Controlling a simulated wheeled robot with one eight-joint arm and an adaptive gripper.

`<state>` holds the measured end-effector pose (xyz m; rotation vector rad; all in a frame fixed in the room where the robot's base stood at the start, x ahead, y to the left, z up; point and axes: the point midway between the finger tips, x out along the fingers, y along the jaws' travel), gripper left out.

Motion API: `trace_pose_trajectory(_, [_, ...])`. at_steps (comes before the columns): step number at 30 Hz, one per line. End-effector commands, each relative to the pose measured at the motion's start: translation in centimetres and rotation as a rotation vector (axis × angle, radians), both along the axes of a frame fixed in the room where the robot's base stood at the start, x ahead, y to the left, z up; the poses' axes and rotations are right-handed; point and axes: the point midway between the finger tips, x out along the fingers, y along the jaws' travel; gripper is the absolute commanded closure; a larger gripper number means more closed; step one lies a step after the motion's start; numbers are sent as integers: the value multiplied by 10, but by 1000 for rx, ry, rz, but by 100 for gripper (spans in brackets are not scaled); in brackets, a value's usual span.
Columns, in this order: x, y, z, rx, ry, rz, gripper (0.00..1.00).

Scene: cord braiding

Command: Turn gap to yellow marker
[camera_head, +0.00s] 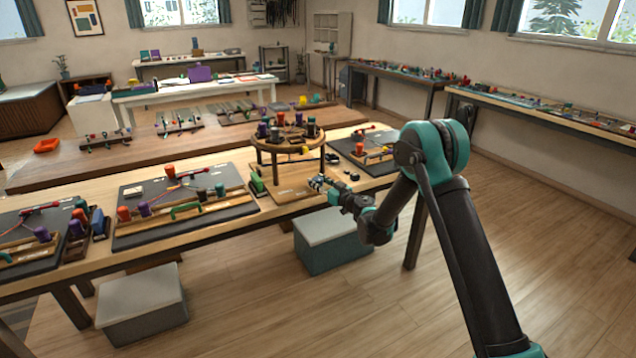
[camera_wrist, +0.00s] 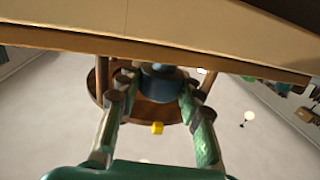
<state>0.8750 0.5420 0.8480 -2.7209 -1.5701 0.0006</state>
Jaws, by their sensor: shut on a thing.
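The gap in the disc cannot be made out. A small yellow marker (camera_wrist: 157,128) shows at the disc's rim in the wrist view, where the scene looks upside down. My gripper (camera_head: 318,183) is low at the stand's front right, below disc height. In the wrist view its two green fingers are on either side of a dark blue cylinder (camera_wrist: 160,84), shut on it. The fingertip contact is partly hidden.
Dark work boards with bobbins lie left (camera_head: 180,208) and right (camera_head: 362,150) of the stand. Small dark pieces (camera_head: 352,176) lie just right of my gripper. A lidded grey box (camera_head: 330,243) stands on the floor below. The floor at right is clear.

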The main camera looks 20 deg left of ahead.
Motion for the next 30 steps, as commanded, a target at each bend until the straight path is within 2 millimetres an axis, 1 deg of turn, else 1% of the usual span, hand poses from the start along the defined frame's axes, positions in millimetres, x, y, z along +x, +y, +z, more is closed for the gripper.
trace_pose_trajectory(7, [-1, 0, 0, 0, 0, 42, 93])
trace_pose_trajectory(17, [-1, 1, 0, 0, 0, 44, 93])
trace_pose_trajectory(18, [-1, 1, 0, 0, 0, 44, 63])
trace_pose_trajectory(21, [-1, 1, 0, 0, 0, 44, 50])
trace_pose_trajectory(23, [-1, 1, 0, 0, 0, 43, 43])
trace_pose_trajectory(30, [0, 0, 0, 0, 0, 42, 42])
